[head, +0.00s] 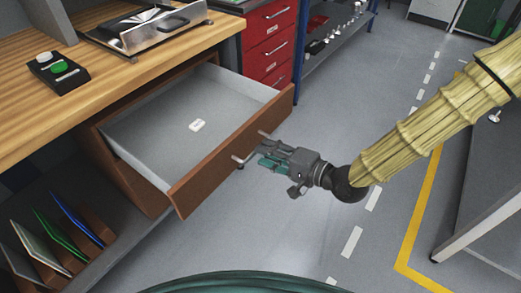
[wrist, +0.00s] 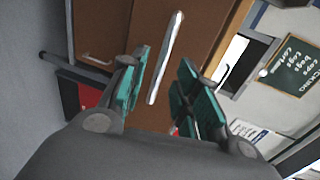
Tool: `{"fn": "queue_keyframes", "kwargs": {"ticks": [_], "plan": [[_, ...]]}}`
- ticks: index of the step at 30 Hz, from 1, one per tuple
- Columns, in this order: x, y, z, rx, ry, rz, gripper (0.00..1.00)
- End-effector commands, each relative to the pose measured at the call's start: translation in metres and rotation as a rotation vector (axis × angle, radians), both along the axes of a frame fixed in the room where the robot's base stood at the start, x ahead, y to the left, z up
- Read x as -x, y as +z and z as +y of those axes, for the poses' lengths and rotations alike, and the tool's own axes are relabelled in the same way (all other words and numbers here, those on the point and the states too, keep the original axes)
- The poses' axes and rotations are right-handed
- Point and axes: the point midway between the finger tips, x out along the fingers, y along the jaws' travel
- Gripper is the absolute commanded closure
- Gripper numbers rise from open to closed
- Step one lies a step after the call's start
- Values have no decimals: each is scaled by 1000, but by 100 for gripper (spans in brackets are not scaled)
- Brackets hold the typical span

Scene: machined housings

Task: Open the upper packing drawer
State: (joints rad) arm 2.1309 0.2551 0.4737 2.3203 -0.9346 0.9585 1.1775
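The upper packing drawer (head: 222,157) is pulled well out from under the wooden bench in the head view, its grey inside showing. Its brown front carries a silver bar handle (head: 240,160). My gripper (head: 268,160) is just outside this front, at the handle. In the wrist view the handle (wrist: 166,58) runs between the two green-padded fingers of my gripper (wrist: 164,92), at or just beyond their tips. The fingers are apart, with gaps showing on both sides of the bar. I cannot tell whether either finger touches it.
A small white item (head: 197,125) lies in the drawer. The bench top (head: 60,108) holds a button box (head: 58,70) and a metal tray device (head: 150,28). Colored folders (head: 62,232) stand below. A red drawer cabinet (head: 268,45) is behind. Open floor lies right of the drawer.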

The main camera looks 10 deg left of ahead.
Motion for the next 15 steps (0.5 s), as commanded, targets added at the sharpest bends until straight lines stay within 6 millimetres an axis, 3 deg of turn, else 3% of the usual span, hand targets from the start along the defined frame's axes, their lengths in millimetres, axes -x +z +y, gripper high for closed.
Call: {"fn": "queue_keyframes", "kwargs": {"ticks": [15], "plan": [[24,14,-59,-1,0,-1,69]]}}
